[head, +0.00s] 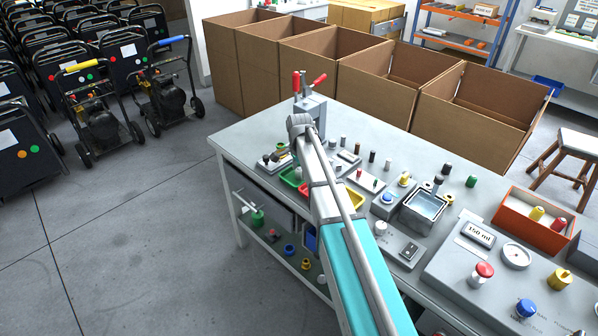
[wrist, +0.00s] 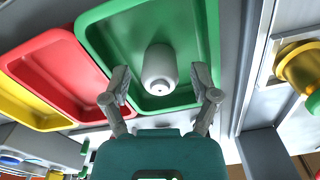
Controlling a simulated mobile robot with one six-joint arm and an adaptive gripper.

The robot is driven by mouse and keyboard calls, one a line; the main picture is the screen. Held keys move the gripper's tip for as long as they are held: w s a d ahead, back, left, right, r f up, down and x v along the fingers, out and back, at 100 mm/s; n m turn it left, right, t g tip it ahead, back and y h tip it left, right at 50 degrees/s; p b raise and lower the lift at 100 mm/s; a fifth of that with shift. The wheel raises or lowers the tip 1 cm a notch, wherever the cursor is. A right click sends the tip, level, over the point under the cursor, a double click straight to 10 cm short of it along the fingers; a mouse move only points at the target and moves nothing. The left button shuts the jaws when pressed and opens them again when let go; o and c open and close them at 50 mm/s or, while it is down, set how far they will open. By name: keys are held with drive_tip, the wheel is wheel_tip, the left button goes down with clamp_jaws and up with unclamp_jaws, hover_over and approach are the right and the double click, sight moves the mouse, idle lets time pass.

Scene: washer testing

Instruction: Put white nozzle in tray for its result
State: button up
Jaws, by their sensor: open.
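The white nozzle (wrist: 159,68) is inside the green tray (wrist: 95,25) in the wrist view, near the tray's end wall, with a small dark hole in its end. My gripper (wrist: 162,84) is open, its two fingers apart on either side of the nozzle, with a visible gap to each. I cannot tell how high the fingertips are above the tray floor. In the head view the green tray (head: 291,177) shows beside my arm on the bench. The nozzle and my gripper are hidden there behind my arm.
A red tray (wrist: 62,75) and a yellow tray (wrist: 25,105) adjoin the green one. A brass-coloured fitting (wrist: 300,68) is at right. The bench holds several small parts, a water basin (head: 425,205) and a 150 ml display (head: 478,235). Cardboard boxes (head: 480,105) stand behind.

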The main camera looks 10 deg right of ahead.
wheel_tip(320, 180, up, 12)
drive_tip(key=p, duration=1.1)
drive_tip(key=shift+f, duration=0.15)
idle(0.5)
drive_tip(key=s+n, duration=1.4)
drive_tip(key=s, duration=1.2)
drive_tip(key=shift+a, duration=0.2)
